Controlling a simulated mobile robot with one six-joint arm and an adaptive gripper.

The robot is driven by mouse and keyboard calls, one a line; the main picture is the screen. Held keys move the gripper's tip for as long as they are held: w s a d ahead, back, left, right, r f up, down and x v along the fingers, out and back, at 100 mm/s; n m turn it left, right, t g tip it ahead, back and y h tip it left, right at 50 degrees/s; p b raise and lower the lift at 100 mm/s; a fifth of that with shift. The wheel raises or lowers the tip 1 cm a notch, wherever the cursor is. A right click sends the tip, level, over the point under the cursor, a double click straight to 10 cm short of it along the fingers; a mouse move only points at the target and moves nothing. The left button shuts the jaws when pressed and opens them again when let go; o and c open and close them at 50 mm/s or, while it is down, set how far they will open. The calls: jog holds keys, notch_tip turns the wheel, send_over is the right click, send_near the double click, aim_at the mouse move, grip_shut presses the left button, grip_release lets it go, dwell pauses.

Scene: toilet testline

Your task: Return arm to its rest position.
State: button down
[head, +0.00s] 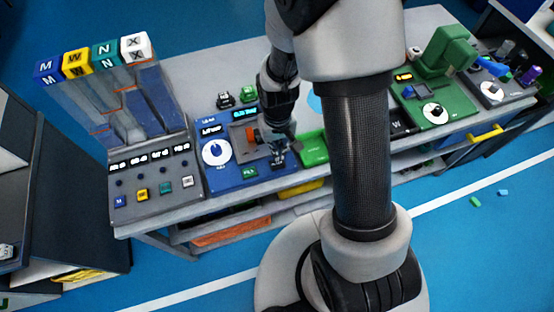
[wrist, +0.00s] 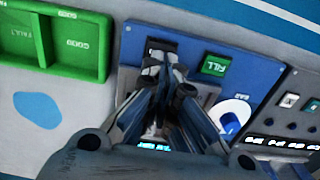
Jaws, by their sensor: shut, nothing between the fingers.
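My gripper (head: 280,158) is in the head view, low over the right side of the blue station (head: 240,178) on the bench. In the wrist view my gripper (wrist: 162,75) points at the blue panel (wrist: 205,60), beside the green FILL button (wrist: 215,66). Its fingers are shut with nothing between them. I cannot tell if the fingertips touch the panel. My arm (head: 360,150) stretches across the middle of the head view and hides part of the bench.
A dispenser with M, W, N and X cubes (head: 76,64) stands on the left. A green tray (head: 314,148) sits right of the blue station. A green machine (head: 435,100) is farther right. Small green and blue pieces (head: 476,202) lie on the blue floor.

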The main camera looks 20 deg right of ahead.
dwell(0.3)
jog(key=s+r+t, duration=0.2)
jog(key=s+r, duration=0.2)
jog(key=r, duration=0.7)
jog(key=s+r+t, duration=0.1)
jog(key=s+r, duration=0.2)
jog(key=r, duration=0.9)
jog(key=s+r+t, duration=0.1)
jog(key=s+r, duration=0.3)
jog(key=s, duration=0.4)
jog(key=shift+r+t, duration=0.3)
jog(key=shift+r, duration=0.05)
dwell(0.8)
